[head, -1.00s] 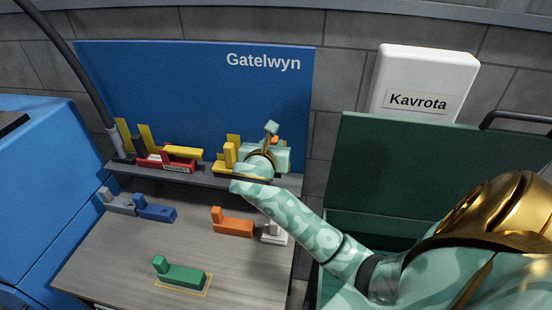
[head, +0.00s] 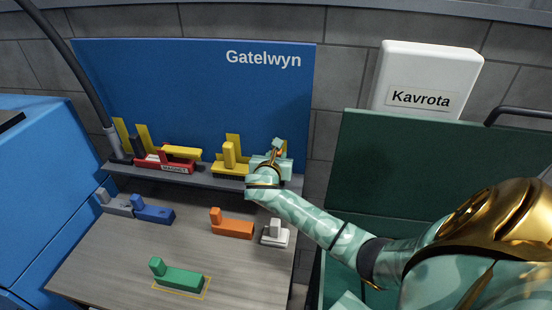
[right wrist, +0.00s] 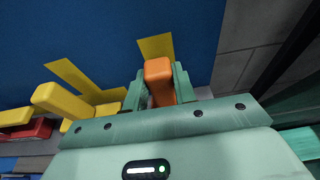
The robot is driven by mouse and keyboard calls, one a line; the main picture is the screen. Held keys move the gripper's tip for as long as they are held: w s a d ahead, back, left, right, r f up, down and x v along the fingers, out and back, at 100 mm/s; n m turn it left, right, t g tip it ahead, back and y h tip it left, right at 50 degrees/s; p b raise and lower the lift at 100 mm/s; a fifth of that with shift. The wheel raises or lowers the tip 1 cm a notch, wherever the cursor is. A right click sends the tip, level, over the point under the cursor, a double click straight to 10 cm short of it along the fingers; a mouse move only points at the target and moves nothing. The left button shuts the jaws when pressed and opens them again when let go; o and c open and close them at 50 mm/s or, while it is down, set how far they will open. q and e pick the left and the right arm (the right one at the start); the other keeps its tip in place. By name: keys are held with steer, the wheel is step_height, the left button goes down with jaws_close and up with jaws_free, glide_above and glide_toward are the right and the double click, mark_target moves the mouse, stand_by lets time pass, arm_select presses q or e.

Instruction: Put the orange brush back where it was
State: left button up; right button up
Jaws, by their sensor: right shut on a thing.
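The orange brush shows in the right wrist view as an orange upright handle (right wrist: 159,72) between the two fingers of my right gripper (right wrist: 161,84). The gripper is shut on it. In the head view the right gripper (head: 272,158) is at the right end of the grey shelf (head: 200,178), in front of the blue board (head: 200,90). My left gripper is not in view.
A yellow brush (head: 229,158) stands just left of the gripper. A red magnet tray (head: 165,163) is farther left. An orange block (head: 232,229), white block (head: 275,236), green block (head: 178,277) and blue block (head: 153,213) lie on the table below. A green panel (head: 410,170) stands at right.

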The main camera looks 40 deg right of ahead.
steer(key=shift+f, duration=0.1)
steer(key=o, duration=1)
steer(key=shift+r, duration=0.2)
steer(key=p+v, duration=0.1)
steer(key=v, duration=1.1)
steer(key=shift+f, duration=0.1)
